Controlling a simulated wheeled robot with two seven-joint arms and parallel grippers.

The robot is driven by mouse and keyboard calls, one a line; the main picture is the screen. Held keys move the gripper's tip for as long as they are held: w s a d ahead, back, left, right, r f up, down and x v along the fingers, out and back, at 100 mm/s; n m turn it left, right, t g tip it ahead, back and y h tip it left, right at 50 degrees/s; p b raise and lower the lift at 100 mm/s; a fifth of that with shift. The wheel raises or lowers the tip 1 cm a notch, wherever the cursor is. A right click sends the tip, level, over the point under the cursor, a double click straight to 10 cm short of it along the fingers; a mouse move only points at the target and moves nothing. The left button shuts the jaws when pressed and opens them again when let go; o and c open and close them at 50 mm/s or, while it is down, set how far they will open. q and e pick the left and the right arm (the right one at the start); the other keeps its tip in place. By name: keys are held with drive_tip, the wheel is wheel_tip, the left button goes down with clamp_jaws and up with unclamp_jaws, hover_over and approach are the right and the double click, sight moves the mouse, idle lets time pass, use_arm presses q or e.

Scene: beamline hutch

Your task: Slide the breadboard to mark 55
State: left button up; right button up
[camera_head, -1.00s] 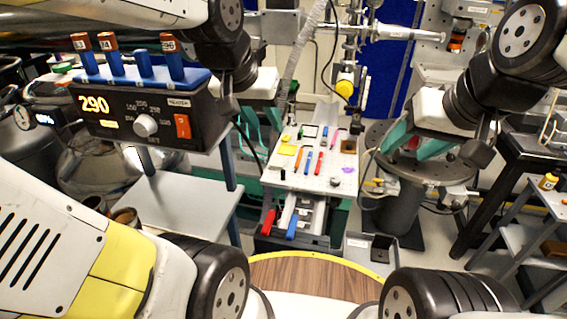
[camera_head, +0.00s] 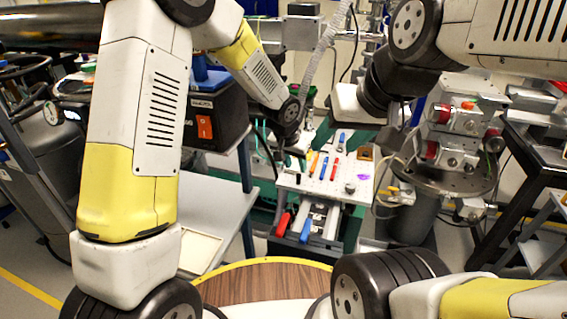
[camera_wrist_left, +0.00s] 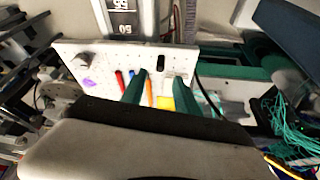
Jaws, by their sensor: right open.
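The breadboard (camera_head: 318,186) is a white plate with holes, mounted on a slide rail at the middle of the head view. The wrist view shows it tilted, with a grey numbered scale (camera_wrist_left: 125,18) beyond its edge; the scale's digits are upside down. Several coloured tools and a dark knob (camera_head: 350,188) sit on the board. My left gripper (camera_wrist_left: 163,76) is open over the board, green fingers apart; whether it touches is unclear. In the head view its fingers are hardly visible. My right gripper (camera_head: 404,138) is open, to the right of and above the board, partly hidden.
A red handle (camera_head: 283,223) and a blue handle (camera_head: 307,229) stick out at the front of the rail. A heater box with an orange switch (camera_head: 204,127) stands left, mostly behind my left arm. A round metal flange table (camera_head: 450,178) stands right of the board.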

sight(298, 175)
use_arm(q)
drive_tip(key=x, duration=0.7)
drive_tip(key=shift+f, duration=0.25)
clamp_jaws()
idle(1.1)
